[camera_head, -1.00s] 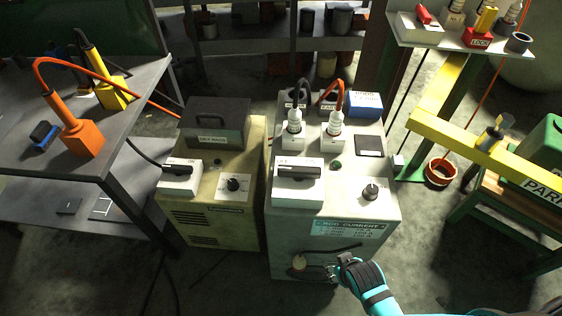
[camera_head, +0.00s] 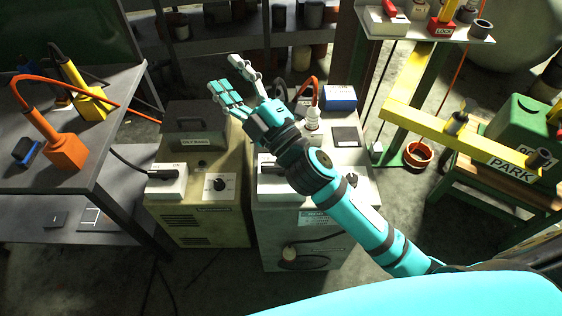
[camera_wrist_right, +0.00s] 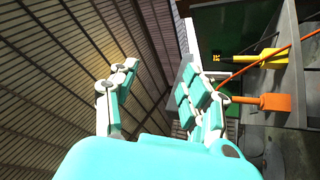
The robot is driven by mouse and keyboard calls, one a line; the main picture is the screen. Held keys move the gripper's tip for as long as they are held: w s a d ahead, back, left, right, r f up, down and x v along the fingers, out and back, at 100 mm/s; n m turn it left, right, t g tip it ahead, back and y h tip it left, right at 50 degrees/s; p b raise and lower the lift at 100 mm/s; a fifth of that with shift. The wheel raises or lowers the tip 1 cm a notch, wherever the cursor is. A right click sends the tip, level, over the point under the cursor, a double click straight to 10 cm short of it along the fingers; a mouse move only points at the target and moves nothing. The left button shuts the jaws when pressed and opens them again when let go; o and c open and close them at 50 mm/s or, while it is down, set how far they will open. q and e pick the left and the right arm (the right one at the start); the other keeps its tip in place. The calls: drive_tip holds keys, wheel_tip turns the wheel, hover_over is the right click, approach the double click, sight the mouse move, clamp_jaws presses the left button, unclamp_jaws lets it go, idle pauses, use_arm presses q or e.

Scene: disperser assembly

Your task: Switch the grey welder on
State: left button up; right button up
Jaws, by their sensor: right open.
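The grey welder (camera_head: 335,248) stands upright on the floor in the middle of the head view. My right forearm and hand cross over its top and hide much of it. Its white switch box (camera_head: 268,189) with a dark handle shows only in part beside my arm. My right gripper (camera_head: 238,78) is open and empty, above and beyond the welder's top, with its fingers toward the upper left. In the right wrist view the gripper (camera_wrist_right: 160,78) has its fingers spread with nothing between them. My left gripper is not in view.
A yellowish welder (camera_head: 230,231) with a white switch box (camera_head: 168,186) and a knob stands close on the left. A dark table (camera_head: 118,120) holds orange (camera_head: 66,153) and yellow (camera_head: 91,103) tools. A yellow bar (camera_head: 430,127) and green stand (camera_head: 520,125) are on the right.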

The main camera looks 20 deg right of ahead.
drive_tip(key=s+a+r+n+g+y, duration=0.2)
drive_tip(key=a+r+n+g+y, duration=0.1)
drive_tip(key=a+n+g+y, duration=0.4)
drive_tip(key=s+a+r+n+g+y, duration=0.2)
drive_tip(key=s+a+n+y, duration=0.15)
drive_tip(key=n, duration=0.45)
drive_tip(key=s+a+f+n+g, duration=0.4)
drive_tip(key=n+g, duration=0.7)
drive_tip(key=n, duration=0.1)
drive_tip(key=w+d+f+n+g+h, duration=0.1)
drive_tip(key=w+d+f+n+h, duration=0.15)
drive_tip(key=d+f+h, duration=0.35)
drive_tip(key=w+d+f+n+h, duration=0.1)
drive_tip(key=d+f+n+h, duration=0.3)
drive_tip(key=f+h, duration=0.3)
drive_tip(key=w+d+r+h, duration=0.1)
drive_tip(key=w+d+h, duration=0.1)
drive_tip(key=d+h, duration=0.35)
drive_tip(key=w+d+h, duration=0.2)
drive_tip(key=w+d, duration=0.1)
drive_tip(key=d, duration=0.5)
drive_tip(key=shift+m+t, duration=0.25)
drive_tip(key=shift+t, duration=0.15)
wheel_tip(320, 180, down, 17)
drive_tip(key=p, duration=0.3)
drive_tip(key=shift+s+r, duration=0.1)
drive_tip(key=shift+c, duration=0.4)
clamp_jaws()
